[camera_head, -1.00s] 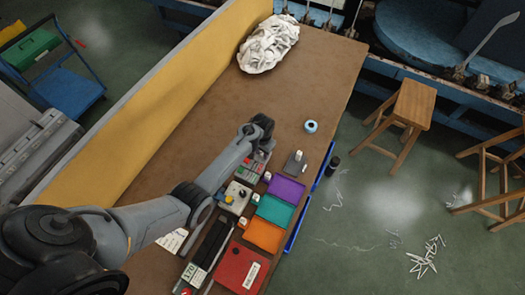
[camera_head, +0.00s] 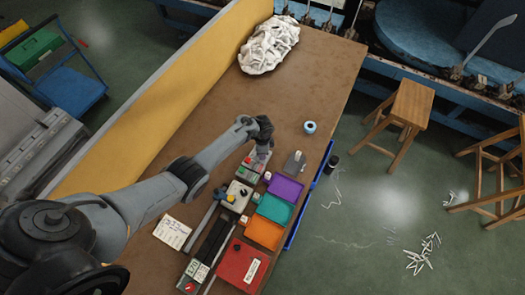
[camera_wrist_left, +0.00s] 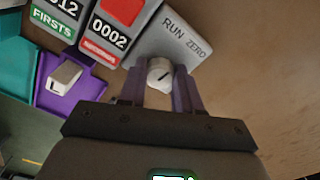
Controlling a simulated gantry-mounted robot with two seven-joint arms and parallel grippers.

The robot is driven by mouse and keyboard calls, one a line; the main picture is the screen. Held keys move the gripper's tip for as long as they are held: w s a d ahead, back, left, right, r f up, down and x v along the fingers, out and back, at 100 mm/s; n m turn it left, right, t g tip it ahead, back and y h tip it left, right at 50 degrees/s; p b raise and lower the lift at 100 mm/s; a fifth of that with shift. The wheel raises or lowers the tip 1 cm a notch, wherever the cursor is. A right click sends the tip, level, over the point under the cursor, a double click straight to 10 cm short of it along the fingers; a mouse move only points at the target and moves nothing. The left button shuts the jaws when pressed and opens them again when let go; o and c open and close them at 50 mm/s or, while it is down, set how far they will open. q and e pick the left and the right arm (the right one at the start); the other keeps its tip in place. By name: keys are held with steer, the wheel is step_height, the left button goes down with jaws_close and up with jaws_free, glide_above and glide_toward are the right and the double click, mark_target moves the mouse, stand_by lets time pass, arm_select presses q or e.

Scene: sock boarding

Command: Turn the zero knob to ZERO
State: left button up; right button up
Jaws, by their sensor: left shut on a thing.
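The zero knob (camera_wrist_left: 159,75) is a white round knob with a dark mark, on a grey plate (camera_wrist_left: 172,38) lettered RUN and ZERO. In the left wrist view RUN is on the left and ZERO on the right. I cannot tell for sure which word the mark faces. My left gripper (camera_wrist_left: 160,88) is shut on the knob, one purple-grey finger on each side. In the head view my left gripper (camera_head: 263,150) is at the far end of the row of devices and hides the knob. My right gripper is not in view.
Counters reading FIRSTS (camera_wrist_left: 52,40) and 0002 (camera_wrist_left: 108,32) sit beside the plate. Purple (camera_head: 286,188), teal (camera_head: 275,208) and orange (camera_head: 263,232) trays line the table's right edge. A white fabric heap (camera_head: 268,45) lies at the far end. The brown table between is mostly clear.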

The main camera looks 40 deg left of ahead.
arm_select(q)
steer(key=m, duration=0.3)
steer(key=shift+w+m, duration=0.1)
steer(key=shift+m, duration=0.2)
steer(key=shift+m+b, duration=0.6)
steer(key=shift+m, duration=1.1)
steer(key=o, duration=1)
steer(key=shift+o, duration=0.2)
steer(key=shift+r, duration=0.1)
step_height(320, 180, up, 11)
steer(key=p, duration=0.4)
steer(key=shift+f, duration=0.2)
